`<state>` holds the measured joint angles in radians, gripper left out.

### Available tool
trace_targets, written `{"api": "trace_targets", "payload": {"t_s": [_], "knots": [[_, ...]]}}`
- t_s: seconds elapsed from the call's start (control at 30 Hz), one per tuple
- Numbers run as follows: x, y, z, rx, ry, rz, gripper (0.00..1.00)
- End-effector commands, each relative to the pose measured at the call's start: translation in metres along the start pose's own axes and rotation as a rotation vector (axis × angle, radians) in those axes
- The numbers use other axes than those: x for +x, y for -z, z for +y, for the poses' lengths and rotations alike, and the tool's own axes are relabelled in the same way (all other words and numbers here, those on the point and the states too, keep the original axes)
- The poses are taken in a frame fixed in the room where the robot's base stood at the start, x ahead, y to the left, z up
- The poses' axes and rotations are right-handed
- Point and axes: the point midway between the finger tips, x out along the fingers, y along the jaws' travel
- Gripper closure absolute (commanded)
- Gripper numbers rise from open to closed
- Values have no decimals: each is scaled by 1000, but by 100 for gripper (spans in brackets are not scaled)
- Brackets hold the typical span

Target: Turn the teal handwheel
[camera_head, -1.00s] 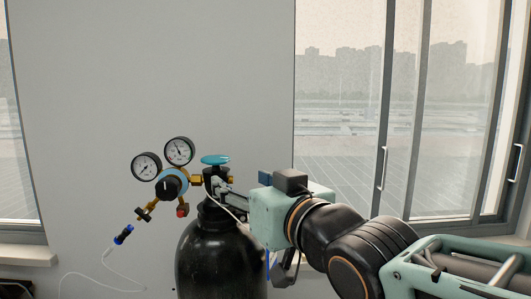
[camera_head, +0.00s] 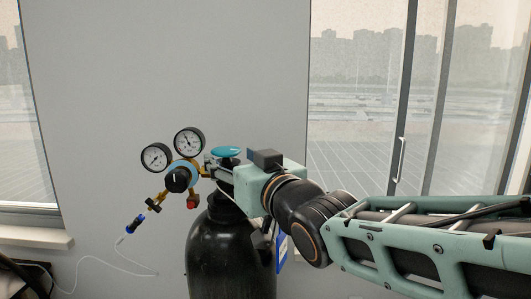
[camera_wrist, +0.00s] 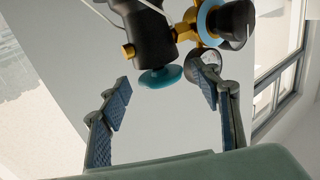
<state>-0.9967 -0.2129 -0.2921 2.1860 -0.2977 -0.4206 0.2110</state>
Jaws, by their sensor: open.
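The teal handwheel (camera_head: 226,152) sits on top of the valve of a black gas cylinder (camera_head: 230,255). In the wrist view the handwheel (camera_wrist: 160,77) appears upside down, below the dark valve body (camera_wrist: 147,38). My gripper (camera_head: 218,170) is at the valve, close to the handwheel; its fingers are small and partly hidden in the head view. In the wrist view my gripper (camera_wrist: 163,98) is open, with one finger on each side of the handwheel's line. The handwheel shows in the gap, near the fingertips. I see no contact.
A regulator (camera_head: 178,178) with two round gauges (camera_head: 156,157) is attached left of the valve. A thin hose (camera_head: 105,262) hangs below it. The pale wall (camera_head: 150,70) is behind, with windows on both sides. Space above the handwheel is clear.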

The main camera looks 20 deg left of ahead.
Motion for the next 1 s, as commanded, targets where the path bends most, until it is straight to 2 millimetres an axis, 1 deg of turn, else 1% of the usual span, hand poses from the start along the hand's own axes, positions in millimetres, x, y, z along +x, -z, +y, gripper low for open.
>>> {"api": "trace_targets", "payload": {"t_s": [0.03,0.1,0.23,0.6,0.67,0.93,1.0], "knots": [[7,1,0,0,0,-2,43],[13,0,0,1,-1,-2,43],[22,1,0,1,0,0,43],[25,0,0,1,0,0,43],[25,0,0,1,0,0,48],[25,0,0,0,-1,0,78],[25,0,0,0,0,0,79]]}}
